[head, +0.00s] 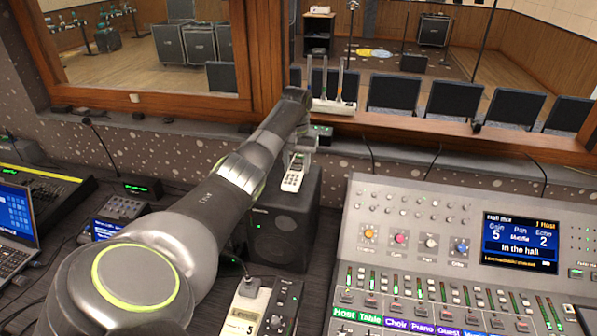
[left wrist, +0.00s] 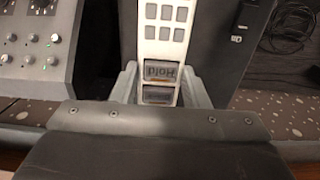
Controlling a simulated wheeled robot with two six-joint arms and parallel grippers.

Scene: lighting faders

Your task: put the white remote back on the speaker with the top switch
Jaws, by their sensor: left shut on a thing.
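The white remote (head: 293,178) with its grey keys is at the top of the black speaker (head: 285,222) in the head view. My left gripper (head: 299,152) is shut on the remote's far end. In the left wrist view the remote (left wrist: 164,38) runs between the two fingers of my left gripper (left wrist: 160,88), with a key marked "Hold" by the fingertips. The dark speaker top (left wrist: 213,55) lies behind it. I cannot tell whether the remote touches the speaker. A small dark switch-like part (left wrist: 241,22) shows at the right. My right gripper is not in view.
A mixing desk (head: 400,225) with knobs, faders and a screen (head: 519,243) fills the right. A laptop (head: 15,215) and small devices stand at the left. A beige device (head: 246,305) stands in front of the speaker. The window ledge runs behind.

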